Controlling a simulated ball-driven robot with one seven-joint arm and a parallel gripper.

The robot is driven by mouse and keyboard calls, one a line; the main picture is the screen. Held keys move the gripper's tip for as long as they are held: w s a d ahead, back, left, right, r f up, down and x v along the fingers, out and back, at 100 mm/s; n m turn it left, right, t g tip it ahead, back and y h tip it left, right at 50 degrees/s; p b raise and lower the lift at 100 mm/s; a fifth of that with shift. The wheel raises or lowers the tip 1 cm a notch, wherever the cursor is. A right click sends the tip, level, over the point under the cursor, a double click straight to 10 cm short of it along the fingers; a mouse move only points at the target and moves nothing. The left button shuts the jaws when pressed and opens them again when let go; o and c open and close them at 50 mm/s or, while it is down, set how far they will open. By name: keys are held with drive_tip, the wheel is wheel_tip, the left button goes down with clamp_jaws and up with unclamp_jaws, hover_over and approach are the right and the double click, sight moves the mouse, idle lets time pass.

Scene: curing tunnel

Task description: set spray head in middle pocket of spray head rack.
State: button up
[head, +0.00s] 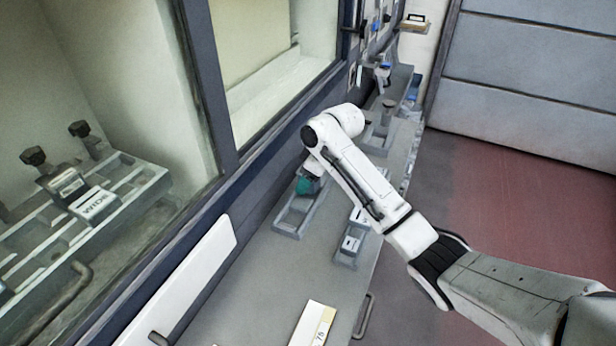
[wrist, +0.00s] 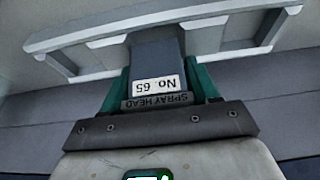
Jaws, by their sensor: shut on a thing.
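My gripper (head: 308,184) is at the wall side of the grey bench, over the far part of a grey open rack (head: 287,229). In the wrist view my gripper (wrist: 163,82) has its teal fingers shut on the spray head (wrist: 154,54), a grey block labelled "No. 65" and "SPRAY HEAD". A light grey rack frame (wrist: 85,33) spans behind the block, which overlaps its middle. I cannot tell whether the block is above the pocket or in it. My arm hides part of the rack in the head view.
A second grey holder with labelled items (head: 347,254) stands to the right. A yellow and white card (head: 313,325) lies on the near bench (head: 262,290). Behind the window at left, a tray (head: 140,184) holds a "WIDE" block. More fixtures (head: 384,112) stand at the far end.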

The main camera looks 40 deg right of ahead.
drive_tip(key=shift+f, duration=0.4)
idle(0.8)
drive_tip(key=o, duration=1.4)
drive_tip(key=shift+a, duration=0.1)
drive_tip(key=shift+f, duration=0.1)
drive_tip(key=b+v, duration=0.1)
drive_tip(key=v, duration=1)
